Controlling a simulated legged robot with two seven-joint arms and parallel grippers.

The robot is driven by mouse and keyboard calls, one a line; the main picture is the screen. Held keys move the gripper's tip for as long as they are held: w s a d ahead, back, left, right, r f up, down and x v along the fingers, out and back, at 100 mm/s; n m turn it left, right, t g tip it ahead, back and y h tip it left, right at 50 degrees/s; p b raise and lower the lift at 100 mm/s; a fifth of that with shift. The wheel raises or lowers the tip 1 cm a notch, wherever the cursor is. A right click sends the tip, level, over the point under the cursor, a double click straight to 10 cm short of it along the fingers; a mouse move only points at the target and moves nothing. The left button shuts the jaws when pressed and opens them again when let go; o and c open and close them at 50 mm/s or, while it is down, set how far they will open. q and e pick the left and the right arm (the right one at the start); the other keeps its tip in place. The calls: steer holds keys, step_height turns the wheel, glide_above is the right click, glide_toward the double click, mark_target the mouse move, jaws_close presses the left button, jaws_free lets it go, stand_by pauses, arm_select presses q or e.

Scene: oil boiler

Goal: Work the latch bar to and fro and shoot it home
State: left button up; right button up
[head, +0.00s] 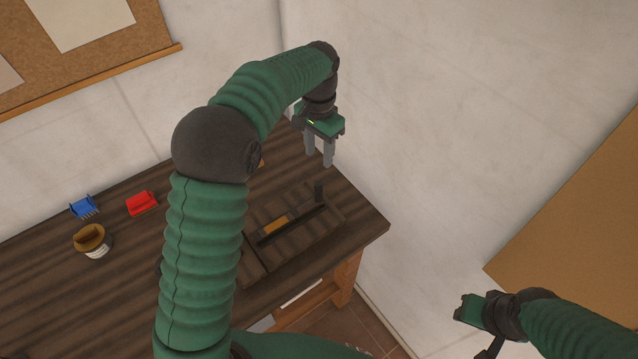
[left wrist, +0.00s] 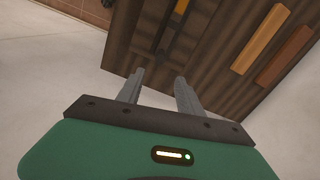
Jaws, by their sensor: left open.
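The latch is a dark wooden panel (head: 300,243) lying on the table, with a long thin black latch bar (head: 292,225) across it. A short upright black knob (head: 319,192) stands near the bar's right end. An orange-brown patch (head: 275,225) lies beside the bar. My left gripper (head: 319,162) is open and empty, pointing down above and behind the knob, apart from it. In the left wrist view, its two grey fingers (left wrist: 160,78) are spread, with part of the latch (left wrist: 167,35) beyond them. My right gripper (head: 463,308) is at the lower right, away from the table; its jaws are unclear.
My left arm hides the table's middle. Orange (left wrist: 262,38) and reddish (left wrist: 285,56) wooden strips show in the left wrist view. A wall (head: 430,120) stands behind.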

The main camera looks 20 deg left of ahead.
mark_target(318, 193)
arm_select(q)
steer(key=shift+s+f+b, duration=0.1)
steer(key=shift+f+b, duration=0.45)
steer(key=shift+f, duration=0.2)
steer(key=shift+f+p, duration=0.1)
steer(key=shift+p, duration=0.2)
step_height(318, 193, down, 16)
steer(key=shift+r+p, duration=0.2)
steer(key=shift+p, duration=0.5)
arm_select(e)
steer(key=shift+f, duration=0.75)
arm_select(q)
jaws_close()
